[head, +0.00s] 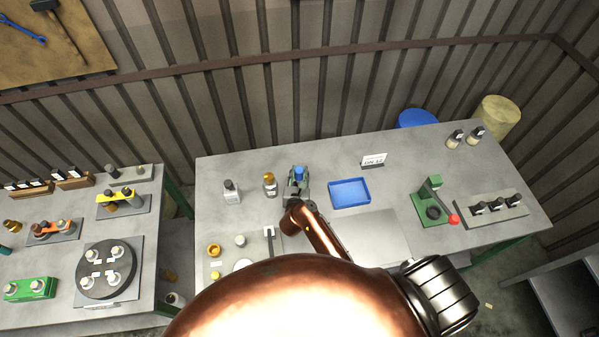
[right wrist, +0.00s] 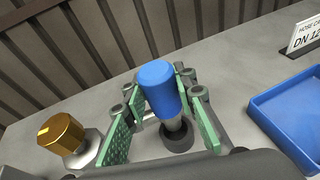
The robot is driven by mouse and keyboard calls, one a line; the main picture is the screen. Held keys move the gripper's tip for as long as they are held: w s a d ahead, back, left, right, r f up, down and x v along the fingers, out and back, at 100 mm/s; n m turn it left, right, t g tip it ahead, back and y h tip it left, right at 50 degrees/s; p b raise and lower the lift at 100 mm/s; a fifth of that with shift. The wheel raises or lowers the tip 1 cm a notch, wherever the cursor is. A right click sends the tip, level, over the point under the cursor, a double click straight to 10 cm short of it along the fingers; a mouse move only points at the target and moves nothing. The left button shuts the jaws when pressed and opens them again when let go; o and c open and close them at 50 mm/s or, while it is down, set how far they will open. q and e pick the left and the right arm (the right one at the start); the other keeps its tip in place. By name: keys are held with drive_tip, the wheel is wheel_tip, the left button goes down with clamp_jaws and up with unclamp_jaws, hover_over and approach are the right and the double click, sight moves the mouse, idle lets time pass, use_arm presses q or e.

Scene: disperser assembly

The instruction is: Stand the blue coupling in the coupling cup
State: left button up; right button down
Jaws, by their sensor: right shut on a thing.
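The blue coupling (right wrist: 158,85) has a blue upper body and a grey lower stem. It is between the green-padded fingers of my right gripper (right wrist: 160,115), which is shut on it. In the right wrist view it leans slightly. A dark round cup-like ring (right wrist: 177,138) surrounds the bottom of the stem; I cannot tell whether this is the coupling cup or the coupling's own foot. In the head view the blue coupling (head: 299,173) shows as a small blue top at my right gripper (head: 297,186). My left gripper is not in view.
A blue tray (head: 350,193) lies right of the gripper, with a white sign (head: 373,160) behind it. A brass-topped fitting (head: 269,184) and a grey bottle (head: 232,190) stand to the left. A green press (head: 433,205) stands farther right. The bench behind the tray is mostly clear.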

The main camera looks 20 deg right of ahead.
sight(299, 181)
drive_tip(key=shift+p, duration=0.55)
idle(1.2)
drive_tip(key=shift+f+b, duration=1.35)
drive_tip(key=shift+f, duration=0.5)
drive_tip(key=c, duration=1.6)
unclamp_jaws()
drive_tip(key=shift+o, duration=0.4)
drive_tip(key=shift+f, duration=0.15)
wheel_tip(299, 181, up, 10)
drive_tip(key=shift+r, duration=0.1)
